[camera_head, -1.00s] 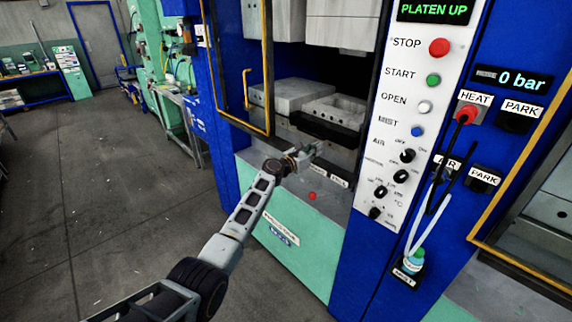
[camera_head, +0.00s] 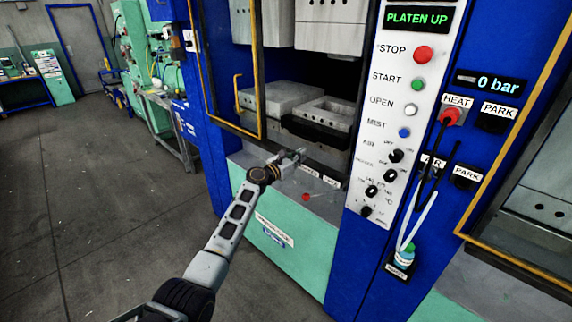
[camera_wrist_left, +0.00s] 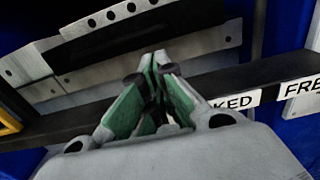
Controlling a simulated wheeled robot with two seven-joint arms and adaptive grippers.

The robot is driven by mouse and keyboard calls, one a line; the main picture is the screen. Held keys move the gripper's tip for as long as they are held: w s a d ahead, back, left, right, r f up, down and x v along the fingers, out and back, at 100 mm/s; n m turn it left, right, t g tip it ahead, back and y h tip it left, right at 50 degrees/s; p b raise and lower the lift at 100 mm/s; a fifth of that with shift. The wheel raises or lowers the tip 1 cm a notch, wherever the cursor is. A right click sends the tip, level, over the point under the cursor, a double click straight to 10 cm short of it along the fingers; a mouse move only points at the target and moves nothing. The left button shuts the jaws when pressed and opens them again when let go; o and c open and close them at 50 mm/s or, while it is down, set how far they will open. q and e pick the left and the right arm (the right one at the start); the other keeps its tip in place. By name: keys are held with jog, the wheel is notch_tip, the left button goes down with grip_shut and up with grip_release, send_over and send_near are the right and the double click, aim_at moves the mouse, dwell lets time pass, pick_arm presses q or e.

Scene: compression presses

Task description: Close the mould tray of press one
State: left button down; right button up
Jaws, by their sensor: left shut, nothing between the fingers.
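The mould tray (camera_head: 345,110) is a grey block with a hollow top, inside the open bay of the press with the PLATEN UP display. A black bar (camera_head: 316,133) runs along its front. A grey block (camera_head: 285,96) stands beside it on the left. My left gripper (camera_head: 301,153) is shut and empty, in front of and below the bar, apart from it in the head view. In the left wrist view its green-padded fingers (camera_wrist_left: 152,75) meet at the tips, pointing toward the bay. My right gripper is out of view.
A labelled ledge (camera_head: 322,178) crosses the bay's front below the tray. A yellow-edged door frame (camera_head: 259,70) stands left of the opening. The control panel (camera_head: 398,110) with its buttons and knobs is on the right. The floor (camera_head: 90,200) at left is clear.

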pick_arm(q)
jog(key=v, duration=0.8)
jog(key=shift+p, duration=0.45)
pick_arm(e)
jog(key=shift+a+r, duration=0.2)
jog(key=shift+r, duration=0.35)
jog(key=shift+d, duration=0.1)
